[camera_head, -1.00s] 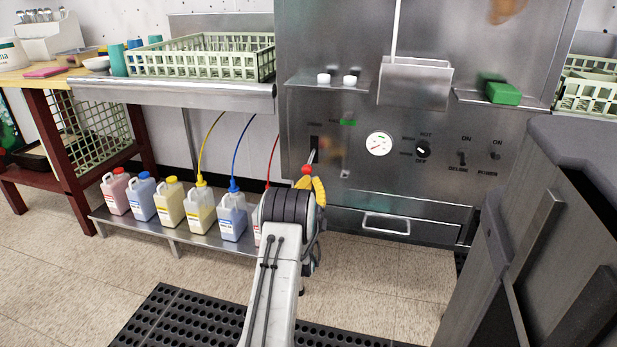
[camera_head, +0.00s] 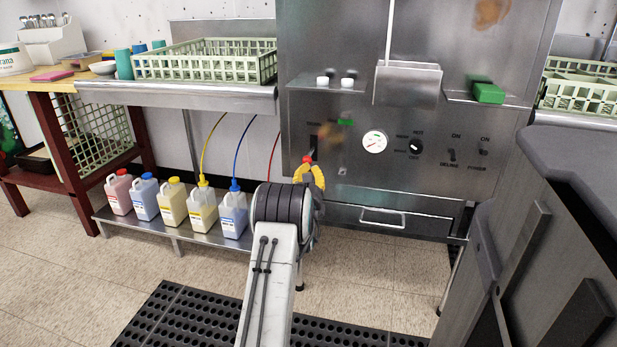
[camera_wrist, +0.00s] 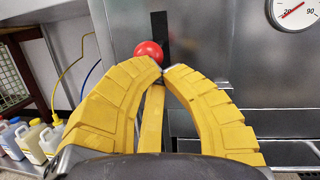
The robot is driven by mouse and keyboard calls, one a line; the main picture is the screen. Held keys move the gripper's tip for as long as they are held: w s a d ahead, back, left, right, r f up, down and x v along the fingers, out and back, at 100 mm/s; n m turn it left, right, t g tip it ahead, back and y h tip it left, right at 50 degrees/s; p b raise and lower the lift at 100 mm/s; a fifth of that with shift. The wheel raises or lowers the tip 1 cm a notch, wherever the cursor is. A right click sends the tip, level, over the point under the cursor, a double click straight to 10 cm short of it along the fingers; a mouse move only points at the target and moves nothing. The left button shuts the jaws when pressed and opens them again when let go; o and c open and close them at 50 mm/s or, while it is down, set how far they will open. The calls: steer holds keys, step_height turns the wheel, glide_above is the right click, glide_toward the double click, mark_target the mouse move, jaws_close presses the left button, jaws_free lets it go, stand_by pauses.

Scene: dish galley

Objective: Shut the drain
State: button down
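The drain lever's red ball knob (camera_head: 307,159) is at a dark upright slot (camera_head: 313,141) at the left of the steel machine's front. In the wrist view the red knob (camera_wrist: 148,52) is just above and left of my fingertips, with the dark slot (camera_wrist: 160,35) behind it. My gripper (camera_head: 311,166) has yellow fingers. In the wrist view its two tips (camera_wrist: 162,70) come almost together, right under the knob and seeming to touch it. The lever's rod is mostly hidden, so I cannot tell whether any of it is between the tips.
A dial (camera_head: 375,142), a black knob (camera_head: 416,147) and switches (camera_head: 453,155) are to the right on the panel. A drawer handle (camera_head: 383,218) is below. Bottles (camera_head: 202,212) stand on a low shelf at left. A grey cart-like block (camera_head: 570,250) fills the right side.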

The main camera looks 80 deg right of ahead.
mark_target(310, 157)
steer(key=shift+a+r+y+p, duration=0.1)
steer(key=shift+r+y+p, duration=0.6)
steer(key=shift+r+p, duration=0.45)
steer(key=shift+r+b, duration=1)
steer(key=shift+r, duration=0.2)
